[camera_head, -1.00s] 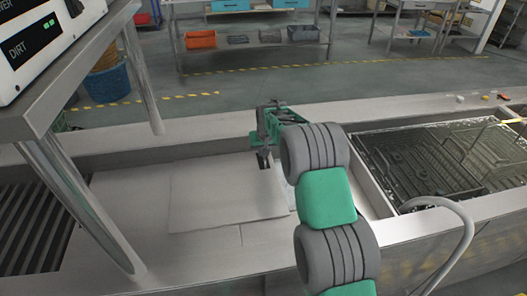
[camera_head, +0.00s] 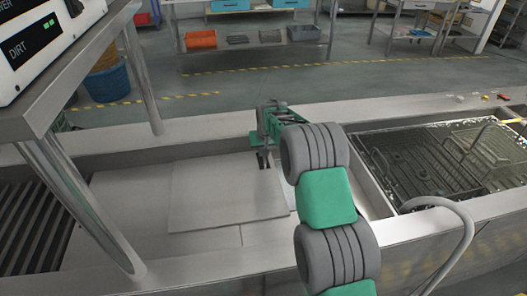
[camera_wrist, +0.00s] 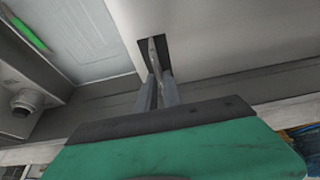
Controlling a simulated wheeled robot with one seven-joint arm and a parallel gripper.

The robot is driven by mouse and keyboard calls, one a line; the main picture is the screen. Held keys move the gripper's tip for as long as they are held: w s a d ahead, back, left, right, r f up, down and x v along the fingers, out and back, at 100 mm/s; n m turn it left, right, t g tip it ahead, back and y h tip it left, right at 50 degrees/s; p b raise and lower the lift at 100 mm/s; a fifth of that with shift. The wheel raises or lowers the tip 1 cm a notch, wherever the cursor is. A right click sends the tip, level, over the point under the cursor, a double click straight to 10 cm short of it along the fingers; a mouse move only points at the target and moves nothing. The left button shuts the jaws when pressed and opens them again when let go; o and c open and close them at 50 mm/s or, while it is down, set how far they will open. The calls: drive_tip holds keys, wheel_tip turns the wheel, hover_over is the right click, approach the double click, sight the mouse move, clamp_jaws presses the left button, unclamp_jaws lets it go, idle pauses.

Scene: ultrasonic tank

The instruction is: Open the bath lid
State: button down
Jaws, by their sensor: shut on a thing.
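The bath lid (camera_head: 215,200) is a flat, light grey metal panel on the bath, left of my arm. It also shows in the wrist view as a pale panel (camera_wrist: 225,35) with a small dark square near its edge. My gripper (camera_head: 264,161) is at the lid's far right corner. In the wrist view my gripper's fingers (camera_wrist: 157,65) are close together at the dark square, shut on a thin grey piece there, which looks like the lid's handle. The fingers and the dark square hide most of that grip.
An open tank (camera_head: 440,165) with dark liquid and a ribbed rack lies at the right, with a curved pipe (camera_head: 455,215) before it. A metal shelf post (camera_head: 85,205) stands at the left. A slatted grate (camera_head: 30,225) lies beyond it.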

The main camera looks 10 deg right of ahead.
drive_tip(key=b, duration=0.3)
hover_over(230, 167)
drive_tip(key=shift+a, duration=0.1)
drive_tip(key=c, duration=1.5)
unclamp_jaws()
drive_tip(key=shift+r, duration=0.1)
drive_tip(key=v, duration=0.7)
drive_tip(key=shift+s+r, duration=0.25)
drive_tip(key=shift+r, duration=0.05)
